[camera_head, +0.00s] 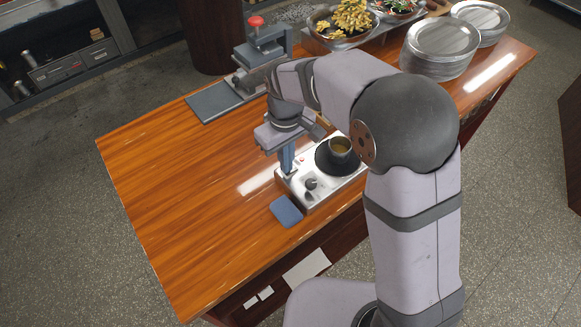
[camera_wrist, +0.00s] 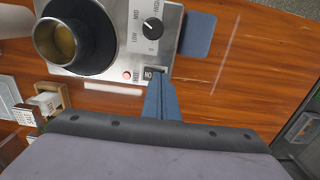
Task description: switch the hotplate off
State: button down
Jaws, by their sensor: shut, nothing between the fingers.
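The hotplate (camera_head: 296,184) is a pale metal box on the wooden counter, also in the wrist view (camera_wrist: 175,15). A small pot (camera_head: 341,148) stands on its dark round plate. Its front carries a black dial (camera_wrist: 152,28) marked LOW, MED, HIGH and 0, a small red light (camera_wrist: 127,75) and a dark rocker switch (camera_wrist: 153,71) with ON lettering. I cannot tell if the light is lit. My gripper (camera_head: 288,174) is shut and empty, pointing down at the switch end. In the wrist view the fingertips (camera_wrist: 162,79) are at the switch and partly cover it; contact is unclear.
A blue pad (camera_head: 287,211) lies beside the hotplate. A press with a red knob (camera_head: 255,22) and a grey board (camera_head: 212,101) stand further back. Stacked plates (camera_head: 440,48) and a food bowl (camera_head: 341,25) are at the back right. The counter's left part is clear.

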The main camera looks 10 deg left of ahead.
jog(key=shift+f, duration=0.45)
jog(key=shift+r, duration=0.1)
notch_tip(320, 180, up, 7)
jog(key=p, duration=0.6)
dwell(0.4)
dwell(0.4)
jog(key=s+d+f+m, duration=0.1)
jog(key=s+d+m, duration=0.3)
jog(key=s+d, duration=0.3)
jog(key=s+d+f+m, duration=0.1)
jog(key=s+d+m, duration=0.4)
jog(key=d, duration=1)
jog(key=shift+s+d+f+b, duration=0.2)
jog(key=shift+s+b, duration=0.15)
jog(key=shift+s, duration=0.85)
